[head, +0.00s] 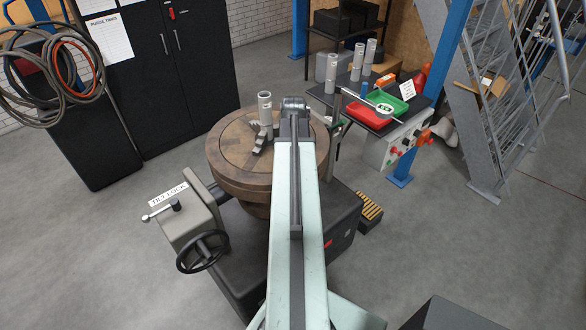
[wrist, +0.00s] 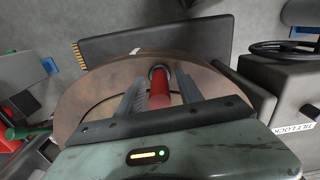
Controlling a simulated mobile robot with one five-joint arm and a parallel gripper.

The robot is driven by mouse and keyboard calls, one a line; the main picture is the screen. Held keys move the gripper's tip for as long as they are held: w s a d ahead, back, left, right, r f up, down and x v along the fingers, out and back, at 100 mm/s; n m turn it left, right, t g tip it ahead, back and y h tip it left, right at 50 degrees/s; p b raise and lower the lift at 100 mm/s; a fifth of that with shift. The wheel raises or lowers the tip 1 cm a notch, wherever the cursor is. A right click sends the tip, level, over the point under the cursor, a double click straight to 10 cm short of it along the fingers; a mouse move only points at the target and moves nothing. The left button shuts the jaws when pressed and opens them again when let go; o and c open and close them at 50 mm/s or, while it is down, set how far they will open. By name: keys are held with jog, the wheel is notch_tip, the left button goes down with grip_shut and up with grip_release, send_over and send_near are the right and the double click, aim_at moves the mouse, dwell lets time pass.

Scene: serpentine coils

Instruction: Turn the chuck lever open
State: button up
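My gripper (head: 293,103) is over the right part of the turntable in the head view, partly hidden by my arm. In the wrist view, its two grey fingers (wrist: 160,92) stand apart on either side of a red cylindrical grip (wrist: 159,95), which looks like the chuck lever's handle. A gap shows between the grip and the right finger. Contact on the left side is unclear. The lever is hidden in the head view.
A tilt lock box (head: 187,228) with its own small lever and a black handwheel (head: 203,251) stands at the left. A side bench (head: 378,124) at the right holds tubes, a red tray (head: 366,117) and a green tray (head: 390,99). Floor at the left is clear.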

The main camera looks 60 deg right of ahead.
grip_shut()
dwell(1.3)
